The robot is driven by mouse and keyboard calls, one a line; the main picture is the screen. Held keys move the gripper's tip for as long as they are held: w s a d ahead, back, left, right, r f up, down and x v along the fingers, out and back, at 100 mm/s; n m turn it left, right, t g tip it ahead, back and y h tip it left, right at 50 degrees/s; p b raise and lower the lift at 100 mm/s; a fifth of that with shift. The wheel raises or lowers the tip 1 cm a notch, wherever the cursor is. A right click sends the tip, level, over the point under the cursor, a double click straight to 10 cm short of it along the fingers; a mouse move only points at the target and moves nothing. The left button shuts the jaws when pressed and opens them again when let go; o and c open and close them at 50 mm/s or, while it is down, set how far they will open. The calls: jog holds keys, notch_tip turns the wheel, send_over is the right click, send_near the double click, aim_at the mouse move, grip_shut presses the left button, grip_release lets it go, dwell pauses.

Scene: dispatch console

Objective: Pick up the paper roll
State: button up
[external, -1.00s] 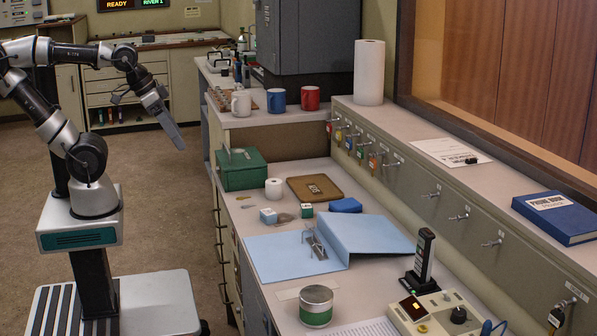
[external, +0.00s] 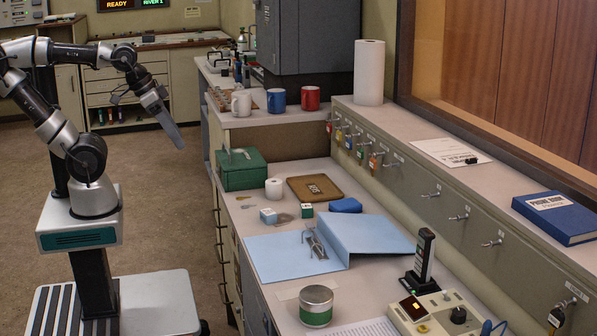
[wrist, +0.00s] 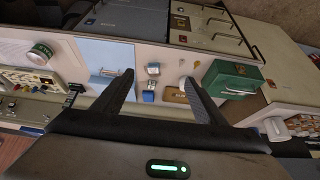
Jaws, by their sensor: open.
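A small white paper roll (external: 274,188) stands upright on the desk, just right of the green box (external: 238,169) and left of a brown clipboard (external: 314,188). A much taller white roll (external: 369,73) stands on the raised ledge behind. My gripper (external: 170,128) hangs in the air left of the desk, apart from both rolls and pointing down. In the wrist view my gripper (wrist: 159,77) is open, its two dark fingers spread with nothing held between them. The small roll is hard to make out there, near the right finger.
Small cubes (external: 268,216), a blue folder (external: 295,255) with a metal clip, and a tin (external: 316,305) lie on the desk. Mugs (external: 276,100) stand on the farther counter. A radio (external: 421,262) is at the front right. The floor between me and the desk is clear.

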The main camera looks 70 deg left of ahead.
jog(key=w+a+r, duration=0.1)
jog(key=w+r, duration=0.2)
jog(key=w, duration=0.2)
jog(key=g+p, duration=0.3)
jog(key=g, duration=0.3)
send_over(274, 181)
notch_tip(274, 181, down, 11)
notch_tip(274, 181, down, 12)
jog(key=b, duration=0.2)
jog(key=shift+a+b, duration=0.15)
jog(key=shift+b, duration=0.25)
jog(key=shift+d+f+b, duration=0.2)
jog(key=shift+f+b, duration=0.65)
jog(key=shift+f, duration=2.1)
